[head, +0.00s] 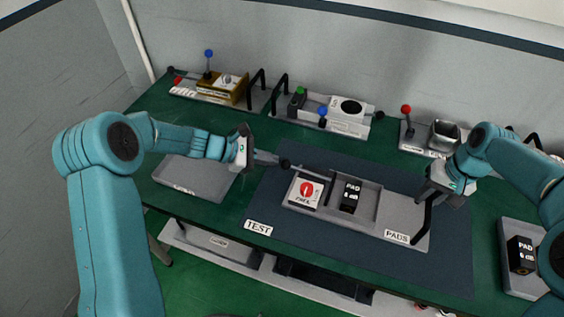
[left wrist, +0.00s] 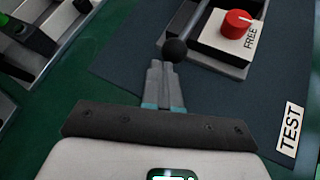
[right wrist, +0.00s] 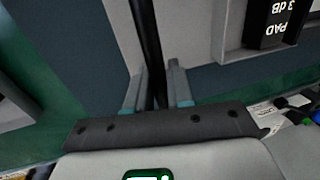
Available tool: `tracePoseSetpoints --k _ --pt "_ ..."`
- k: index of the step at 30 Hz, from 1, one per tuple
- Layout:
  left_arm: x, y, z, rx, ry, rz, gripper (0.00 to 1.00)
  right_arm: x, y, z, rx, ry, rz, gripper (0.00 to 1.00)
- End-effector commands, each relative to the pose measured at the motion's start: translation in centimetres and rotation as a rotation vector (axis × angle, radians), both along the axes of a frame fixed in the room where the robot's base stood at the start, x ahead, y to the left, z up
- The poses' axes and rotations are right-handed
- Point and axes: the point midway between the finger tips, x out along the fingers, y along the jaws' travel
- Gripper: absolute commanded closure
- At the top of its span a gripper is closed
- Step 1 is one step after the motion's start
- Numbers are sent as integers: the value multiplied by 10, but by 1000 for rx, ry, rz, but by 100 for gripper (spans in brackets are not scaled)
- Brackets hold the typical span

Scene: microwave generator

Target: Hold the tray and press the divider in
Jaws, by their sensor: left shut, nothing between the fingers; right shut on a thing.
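The grey tray (head: 408,228), labelled PADS, lies on the dark mat. A white block with a red knob (head: 307,190) and a black pad block (head: 350,195) sit in it; its right part looks empty. A thin rod with a black ball knob (head: 284,163) reaches out from the tray's back left; I cannot clearly tell the divider from the inner walls. My left gripper (head: 273,160) is shut and empty, its tips right at the ball knob (left wrist: 174,50). My right gripper (head: 428,194) is shut on the tray's black handle (right wrist: 147,45).
An empty shallow grey tray (head: 195,180) lies at left, beneath my left arm. Fixtures with coloured knobs (head: 335,112) line the back of the green bench. Another pad block (head: 520,254) sits in a holder at right. The mat (head: 275,222) is clear in front of the tray.

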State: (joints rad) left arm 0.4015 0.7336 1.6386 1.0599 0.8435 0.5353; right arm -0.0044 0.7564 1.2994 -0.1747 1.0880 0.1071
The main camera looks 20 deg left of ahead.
Motion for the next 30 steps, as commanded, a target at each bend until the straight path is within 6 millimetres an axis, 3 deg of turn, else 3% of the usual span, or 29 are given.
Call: tracePoseSetpoints --k 30 --pt "-2 -24 0 -3 2 -5 100 -1 2 -2 2 3 3 100"
